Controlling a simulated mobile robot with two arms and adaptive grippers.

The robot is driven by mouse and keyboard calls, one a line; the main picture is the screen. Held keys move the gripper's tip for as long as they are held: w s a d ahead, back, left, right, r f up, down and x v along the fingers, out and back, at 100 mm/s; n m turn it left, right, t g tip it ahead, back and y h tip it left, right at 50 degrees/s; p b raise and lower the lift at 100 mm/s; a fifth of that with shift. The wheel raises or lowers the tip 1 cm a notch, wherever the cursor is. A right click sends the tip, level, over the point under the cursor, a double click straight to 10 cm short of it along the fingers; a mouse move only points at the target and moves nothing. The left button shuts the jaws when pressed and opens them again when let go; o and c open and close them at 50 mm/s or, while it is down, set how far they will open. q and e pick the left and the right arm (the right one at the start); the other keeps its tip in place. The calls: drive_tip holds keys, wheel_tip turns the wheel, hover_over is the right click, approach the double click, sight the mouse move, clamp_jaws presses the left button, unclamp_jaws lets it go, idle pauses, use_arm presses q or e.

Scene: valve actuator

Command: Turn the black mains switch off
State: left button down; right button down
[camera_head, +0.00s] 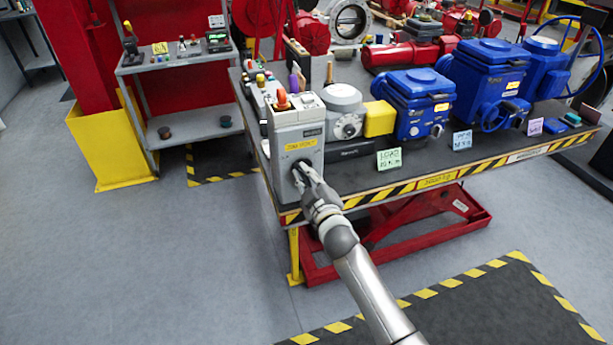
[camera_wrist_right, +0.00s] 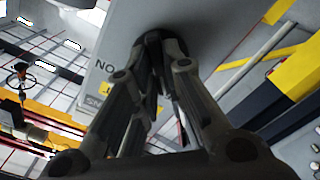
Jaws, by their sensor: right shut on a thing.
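The grey control box (camera_head: 297,133) stands at the near left corner of the workbench, with an orange-red knob (camera_head: 281,99) on its top. My right gripper (camera_head: 300,174) is at the lower front face of this box. Its fingers are shut on the black mains switch, which is mostly hidden behind them in the head view. In the right wrist view the fingers of the gripper (camera_wrist_right: 162,50) close together against the grey box face (camera_wrist_right: 215,25). The switch's angle cannot be made out. My left gripper is not in view.
The workbench (camera_head: 365,190) has a yellow-black striped edge and carries blue actuators (camera_head: 415,100) and a grey round unit (camera_head: 345,110) right of the box. A grey shelf cart (camera_head: 185,130) and yellow bin (camera_head: 112,150) stand left. The floor in front is clear.

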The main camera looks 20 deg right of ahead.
drive_tip(key=c, duration=1.5)
unclamp_jaws()
drive_tip(key=s, duration=1.2)
drive_tip(key=shift+d, duration=0.2)
drive_tip(key=shift+f, duration=0.1)
